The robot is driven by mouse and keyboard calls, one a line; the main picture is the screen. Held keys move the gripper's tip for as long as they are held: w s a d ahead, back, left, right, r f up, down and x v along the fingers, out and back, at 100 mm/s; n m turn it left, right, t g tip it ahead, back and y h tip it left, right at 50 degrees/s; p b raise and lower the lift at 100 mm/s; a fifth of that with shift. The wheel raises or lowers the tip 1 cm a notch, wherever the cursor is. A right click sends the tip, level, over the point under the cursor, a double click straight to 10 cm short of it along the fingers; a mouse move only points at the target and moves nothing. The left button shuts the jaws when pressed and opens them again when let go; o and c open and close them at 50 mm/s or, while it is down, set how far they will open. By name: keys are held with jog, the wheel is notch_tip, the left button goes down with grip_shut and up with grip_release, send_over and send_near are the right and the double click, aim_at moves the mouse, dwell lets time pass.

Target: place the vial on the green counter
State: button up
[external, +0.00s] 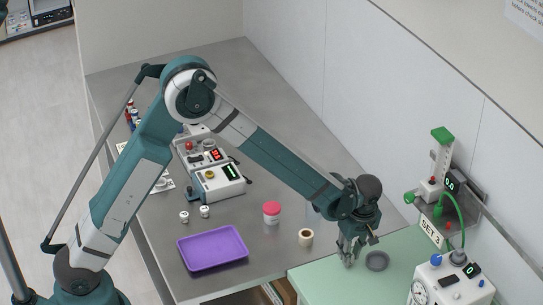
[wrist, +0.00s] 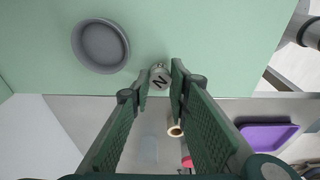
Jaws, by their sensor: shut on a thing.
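My gripper (external: 352,245) is low over the edge of the green counter (external: 318,284), just left of a round grey dish. In the wrist view, my gripper's fingertips (wrist: 160,84) are closed on a small vial (wrist: 160,76), whose grey top bears a letter like N or Z. The green counter (wrist: 200,35) lies behind the vial in that view. In the external view the fingers mostly hide the vial. I cannot tell whether its base touches the counter.
The grey dish (external: 377,261) is close to my gripper and shows in the wrist view (wrist: 100,46). A gauge machine (external: 450,284) stands to the right. The grey table holds a tape roll (external: 306,237), a red-lidded jar (external: 271,213), a purple tray (external: 212,248) and two small vials (external: 205,211).

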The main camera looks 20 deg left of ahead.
jog(key=shift+f, duration=0.35)
jog(key=o, duration=0.8)
jog(key=shift+c, duration=0.2)
jog(key=shift+r, duration=0.25)
notch_tip(320, 180, up, 12)
jog(key=s+d, duration=0.1)
jog(key=shift+s, duration=0.15)
jog(key=shift+d+f, duration=0.1)
dwell(0.4)
